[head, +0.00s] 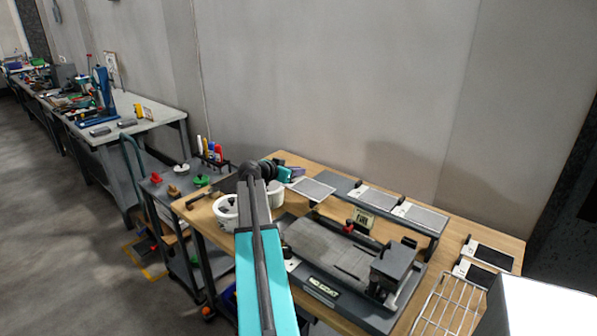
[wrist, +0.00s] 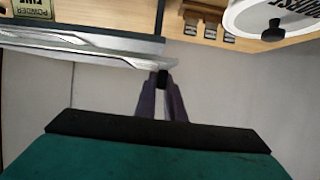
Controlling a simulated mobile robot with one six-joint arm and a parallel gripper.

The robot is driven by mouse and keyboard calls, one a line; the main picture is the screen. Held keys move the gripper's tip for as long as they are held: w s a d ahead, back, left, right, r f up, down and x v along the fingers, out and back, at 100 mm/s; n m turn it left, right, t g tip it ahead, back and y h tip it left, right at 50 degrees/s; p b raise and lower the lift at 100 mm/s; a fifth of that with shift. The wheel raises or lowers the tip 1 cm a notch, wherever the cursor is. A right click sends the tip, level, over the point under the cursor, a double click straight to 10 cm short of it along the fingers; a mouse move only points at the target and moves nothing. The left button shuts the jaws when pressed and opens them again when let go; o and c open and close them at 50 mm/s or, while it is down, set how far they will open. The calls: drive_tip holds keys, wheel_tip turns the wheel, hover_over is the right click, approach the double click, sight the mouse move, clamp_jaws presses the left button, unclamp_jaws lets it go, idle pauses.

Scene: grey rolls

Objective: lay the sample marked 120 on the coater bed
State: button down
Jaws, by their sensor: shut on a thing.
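My gripper (head: 297,173) is at the back of the wooden table, at the left end of the dark rack (head: 340,183). In the wrist view its jaws (wrist: 163,92) are shut on the dark tab of a thin grey sample (wrist: 85,47), seen nearly edge-on. That sample also shows in the head view (head: 314,188); its number cannot be read. Two more grey samples, a left one (head: 378,198) and a right one (head: 421,217), lie on the rack. The coater bed (head: 325,243) is a grey slab in front of the rack, with no sample visible on it.
A dark carriage block (head: 392,263) stands at the bed's right. A small sign (head: 363,221) and red knob (head: 349,226) are behind it. White tubs (head: 228,208) stand left. Dark plates (head: 489,256) and a wire rack (head: 450,302) are at right.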

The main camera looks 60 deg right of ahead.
drive_tip(key=w+a+n+t, duration=0.1)
drive_tip(key=w+a+t, duration=0.1)
drive_tip(key=w+a, duration=0.3)
drive_tip(key=w+a+n+t, duration=0.2)
drive_tip(key=w+a, duration=0.3)
drive_tip(key=w, duration=0.2)
drive_tip(key=w+a+n+t, duration=0.2)
drive_tip(key=w+a, duration=0.3)
drive_tip(key=w, duration=0.2)
drive_tip(key=shift+w+r, duration=0.1)
drive_tip(key=shift+r, duration=0.15)
drive_tip(key=w+a+r+n+t+y, duration=0.3)
drive_tip(key=w+a, duration=0.4)
drive_tip(key=a, duration=0.6)
drive_tip(key=w+a+n+t+y, duration=0.3)
drive_tip(key=w+a, duration=0.4)
drive_tip(key=a, duration=0.6)
drive_tip(key=w+a+r+n+t+y, duration=0.15)
drive_tip(key=w+a+n+t, duration=0.45)
drive_tip(key=a, duration=0.8)
drive_tip(key=a+r+n+y, duration=0.2)
drive_tip(key=a, duration=0.9)
drive_tip(key=w+a+r+n+g+y, duration=0.1)
drive_tip(key=a+r+n+y, duration=0.1)
drive_tip(key=a, duration=1)
drive_tip(key=shift+w+r+y, duration=0.3)
drive_tip(key=shift+y, duration=0.45)
drive_tip(key=shift+a, duration=0.1)
